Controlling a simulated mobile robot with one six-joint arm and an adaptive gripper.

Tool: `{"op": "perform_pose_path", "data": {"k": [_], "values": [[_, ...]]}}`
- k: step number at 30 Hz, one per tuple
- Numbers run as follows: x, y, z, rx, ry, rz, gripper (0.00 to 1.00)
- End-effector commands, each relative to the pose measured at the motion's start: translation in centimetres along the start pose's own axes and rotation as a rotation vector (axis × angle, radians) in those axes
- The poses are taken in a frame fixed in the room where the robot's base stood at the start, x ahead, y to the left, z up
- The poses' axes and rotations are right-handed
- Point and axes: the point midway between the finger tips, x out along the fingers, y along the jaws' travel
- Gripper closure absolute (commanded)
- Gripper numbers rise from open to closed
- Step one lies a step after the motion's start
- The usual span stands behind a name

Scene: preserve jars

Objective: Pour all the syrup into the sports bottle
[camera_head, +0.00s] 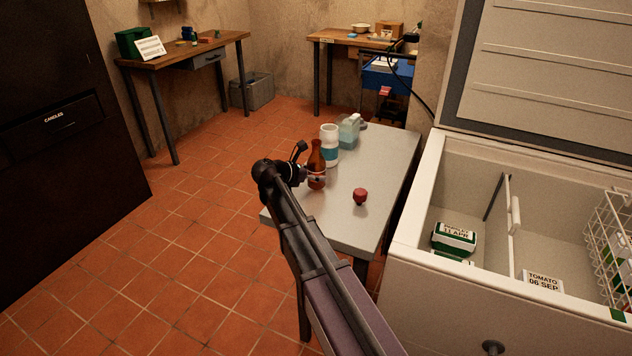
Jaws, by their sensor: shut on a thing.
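A brown bottle (317,158) with a narrow neck, which looks like the syrup, stands upright near the left edge of the grey table (377,232). My gripper (315,174) is shut on its lower body, reaching from the left. I cannot tell whether the bottle touches the table. Its contents are not visible. A white bottle with a teal band (330,143) stands just behind it, partly hidden by it. A pale teal see-through container (349,131) stands further back. I cannot tell for sure which of these two is the sports bottle.
A small red object (360,196) lies on the table to the right of the brown bottle. The table's front part is clear. An open chest freezer (432,208) with labelled packs stands close on the right. Two wooden desks (190,48) stand against the walls.

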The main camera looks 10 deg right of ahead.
Motion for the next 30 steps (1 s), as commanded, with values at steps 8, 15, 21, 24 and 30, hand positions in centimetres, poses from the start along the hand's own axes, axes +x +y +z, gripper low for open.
{"op": "perform_pose_path", "data": {"k": [8,15,21,24,30], "values": [[0.7,0.0,-1.6,0.000,-0.001,0.000,0.67],[0.6,0.0,-1.6,0.000,-0.001,0.001,0.67],[0.7,0.0,-1.8,0.000,-0.001,0.001,0.67],[0.8,0.0,-2.0,0.000,0.000,0.001,0.15],[0.7,0.0,-1.9,0.000,0.000,0.001,0.00]]}}
